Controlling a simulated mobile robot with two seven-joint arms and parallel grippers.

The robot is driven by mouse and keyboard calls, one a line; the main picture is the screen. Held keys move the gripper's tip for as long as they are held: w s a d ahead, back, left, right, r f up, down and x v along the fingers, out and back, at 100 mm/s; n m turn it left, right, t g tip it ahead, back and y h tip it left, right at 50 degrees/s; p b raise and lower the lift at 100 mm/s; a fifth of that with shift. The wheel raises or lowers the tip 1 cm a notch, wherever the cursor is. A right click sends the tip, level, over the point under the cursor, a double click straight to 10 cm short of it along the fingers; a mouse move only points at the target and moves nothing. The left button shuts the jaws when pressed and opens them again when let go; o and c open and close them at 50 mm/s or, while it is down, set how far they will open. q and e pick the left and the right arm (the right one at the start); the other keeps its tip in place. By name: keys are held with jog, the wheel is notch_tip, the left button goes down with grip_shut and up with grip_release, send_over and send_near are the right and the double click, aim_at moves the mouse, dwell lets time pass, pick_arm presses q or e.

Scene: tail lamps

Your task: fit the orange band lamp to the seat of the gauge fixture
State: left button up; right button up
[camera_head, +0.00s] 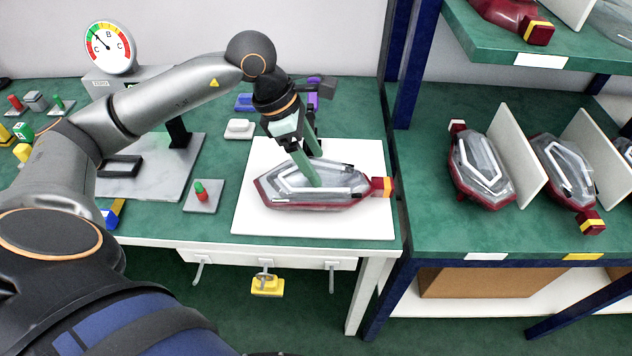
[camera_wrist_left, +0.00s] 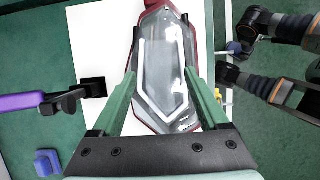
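The lamp with the orange band (camera_head: 377,187) lies on a white mat (camera_head: 262,226), with a clear lens and dark red housing. In the left wrist view its lens (camera_wrist_left: 161,62) lies between the green fingers. My left gripper (camera_head: 314,168) is open over the lamp's middle, one finger toward each long side. I cannot tell whether the fingers touch it. The gauge fixture has a round dial (camera_head: 110,46), a grey base plate (camera_head: 172,186) and a dark frame (camera_head: 121,167), which looks like the seat and is empty. My left arm partly hides the fixture. My right gripper is not seen.
A shelf (camera_head: 460,236) at right holds other lamps between white dividers, one white-banded (camera_head: 484,168) and one with a yellow band (camera_head: 590,216). A red-green peg (camera_head: 202,190) stands on a small plate between fixture and mat.

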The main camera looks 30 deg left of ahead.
pick_arm(q)
grip_shut()
dwell(0.4)
dwell(0.9)
